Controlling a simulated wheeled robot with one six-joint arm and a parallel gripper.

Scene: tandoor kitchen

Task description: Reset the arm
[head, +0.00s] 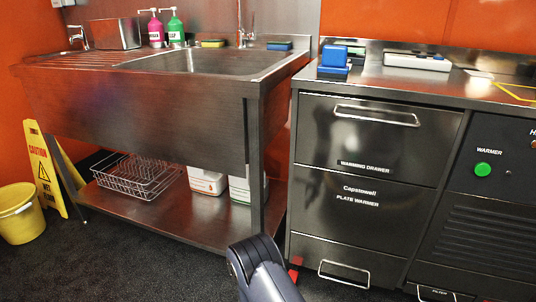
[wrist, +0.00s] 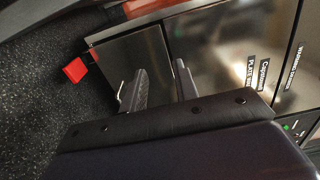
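My gripper (wrist: 160,82) shows in the wrist view with its two dark fingers apart and nothing between them. It faces the steel front of the plate warmer cabinet (wrist: 222,58), which looks tilted in that view. In the head view, part of my dark arm rises from the bottom edge, in front of the cabinet's lower left corner. My fingers cannot be made out in the head view.
The warming drawer cabinet (head: 375,190) stands right of the steel sink unit (head: 150,110). A small red object (wrist: 75,70) is low by the cabinet's corner. A yellow wet-floor sign (head: 43,165) and yellow bucket (head: 20,215) stand left. Dark floor (head: 110,265) lies clear in front.

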